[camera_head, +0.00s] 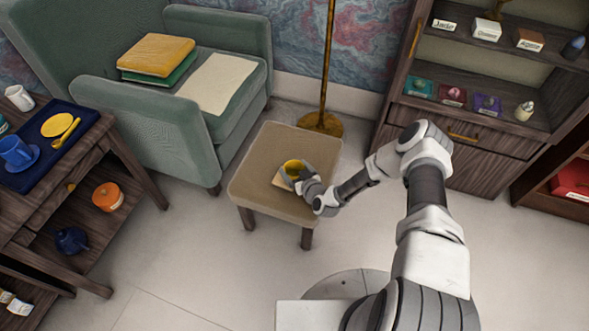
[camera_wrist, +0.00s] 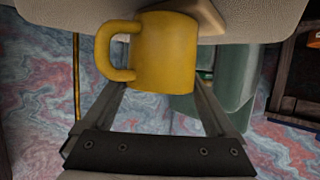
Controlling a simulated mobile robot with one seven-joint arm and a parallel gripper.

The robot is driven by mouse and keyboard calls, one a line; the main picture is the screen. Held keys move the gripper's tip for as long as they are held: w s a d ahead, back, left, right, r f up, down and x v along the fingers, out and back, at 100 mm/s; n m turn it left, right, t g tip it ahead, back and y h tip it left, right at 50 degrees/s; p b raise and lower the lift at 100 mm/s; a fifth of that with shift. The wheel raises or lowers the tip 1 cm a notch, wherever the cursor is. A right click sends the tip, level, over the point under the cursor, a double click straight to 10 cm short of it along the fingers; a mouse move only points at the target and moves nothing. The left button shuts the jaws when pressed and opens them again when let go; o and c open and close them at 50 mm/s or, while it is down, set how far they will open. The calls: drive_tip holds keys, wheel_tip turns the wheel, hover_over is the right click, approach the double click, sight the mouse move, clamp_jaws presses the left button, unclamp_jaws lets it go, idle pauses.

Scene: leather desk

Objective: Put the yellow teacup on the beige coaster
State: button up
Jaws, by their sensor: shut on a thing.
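The yellow teacup (camera_head: 293,166) is over the beige coaster (camera_head: 281,181) on the small tan table (camera_head: 262,197). In the wrist view the teacup (camera_wrist: 168,55) fills the space between the fingers, with its handle to the left. The coaster (camera_wrist: 208,14) shows at the cup's base, at the top of that picture. I cannot tell whether the base rests on it or is slightly above. My gripper (camera_head: 300,178) reaches in from the right, shut on the teacup. In the wrist view my gripper (camera_wrist: 155,85) partly hides behind the cup.
A green armchair (camera_head: 165,115) stands behind and left of the table. A brass lamp pole (camera_head: 326,70) rises behind it. A dark wood shelf (camera_head: 480,140) is on the right, and a cart with a blue tray (camera_head: 30,175) is on the left. The tabletop around the coaster is clear.

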drive_tip(key=o, duration=1.4)
drive_tip(key=shift+f, duration=0.1)
drive_tip(key=shift+c, duration=0.2)
